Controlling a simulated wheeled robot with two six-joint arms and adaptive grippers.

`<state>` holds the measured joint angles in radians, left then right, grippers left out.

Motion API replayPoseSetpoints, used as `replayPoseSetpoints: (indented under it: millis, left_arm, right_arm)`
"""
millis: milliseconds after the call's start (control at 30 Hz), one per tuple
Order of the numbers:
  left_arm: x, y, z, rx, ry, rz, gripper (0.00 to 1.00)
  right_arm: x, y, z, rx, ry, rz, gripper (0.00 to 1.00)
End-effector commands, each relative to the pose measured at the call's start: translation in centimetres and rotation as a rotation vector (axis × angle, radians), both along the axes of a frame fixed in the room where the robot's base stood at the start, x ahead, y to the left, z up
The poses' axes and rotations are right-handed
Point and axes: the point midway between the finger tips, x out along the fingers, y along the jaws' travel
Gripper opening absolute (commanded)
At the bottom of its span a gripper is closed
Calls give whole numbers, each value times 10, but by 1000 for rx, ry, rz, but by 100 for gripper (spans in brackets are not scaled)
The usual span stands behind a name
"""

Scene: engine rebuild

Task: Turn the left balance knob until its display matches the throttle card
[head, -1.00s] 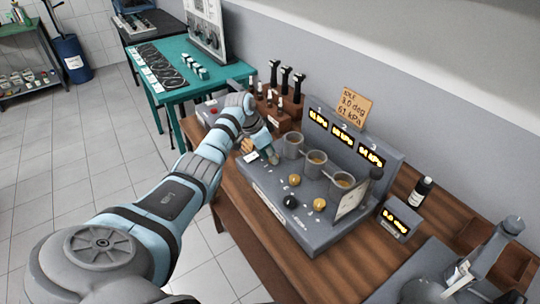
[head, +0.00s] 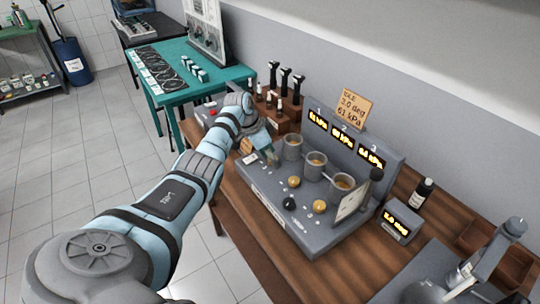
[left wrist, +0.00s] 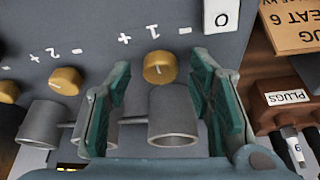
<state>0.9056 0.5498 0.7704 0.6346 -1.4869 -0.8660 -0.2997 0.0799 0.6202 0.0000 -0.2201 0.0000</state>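The left balance knob (left wrist: 158,67), gold and marked 1, sits between my left gripper's (left wrist: 162,63) two green fingers in the left wrist view. The fingers are open, with gaps on both sides of the knob. In the head view my left gripper (head: 268,155) is low over the left end of the grey balance bench (head: 262,186) and hides this knob. Display 1 (head: 318,119) glows yellow; its first digit is too small to read surely. The throttle card (head: 353,108), tan, stands behind the displays and reads 3.0 deg, 61 kPa.
Grey cups (head: 292,147) stand close behind the knobs. A second gold knob (head: 294,181), a third (head: 319,206) and a black knob (head: 289,202) lie to the right. A rack of black-handled tools (head: 285,110) and a plugs block (left wrist: 290,95) are close beside my gripper.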

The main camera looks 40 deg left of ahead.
Motion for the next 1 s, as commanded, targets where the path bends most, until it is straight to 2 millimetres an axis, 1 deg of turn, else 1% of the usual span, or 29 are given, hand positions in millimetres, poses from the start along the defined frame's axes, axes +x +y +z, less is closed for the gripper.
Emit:
replayPoseSetpoints:
  millis: [133,233,267,500,600,733,1000]
  left_arm:
    - [-1,1,3,2,-1,1,48]
    - [-5,5,16,2,-4,2,48]
    - [-7,6,22,4,-3,1,48]
    - [-29,17,83,3,-3,0,48]
    - [-35,20,101,2,-1,1,48]
    - [-39,21,110,0,0,-1,48]
    - [-39,21,111,0,1,-1,48]
  right_arm:
    - [0,-3,0,-3,0,1,40]
    - [0,-2,0,-2,0,1,40]
    - [0,-2,0,-2,0,1,40]
    - [0,-1,0,-1,0,0,40]
    - [0,0,0,-1,0,0,40]
    - [0,0,0,0,0,0,40]
    - [0,0,0,0,0,0,40]
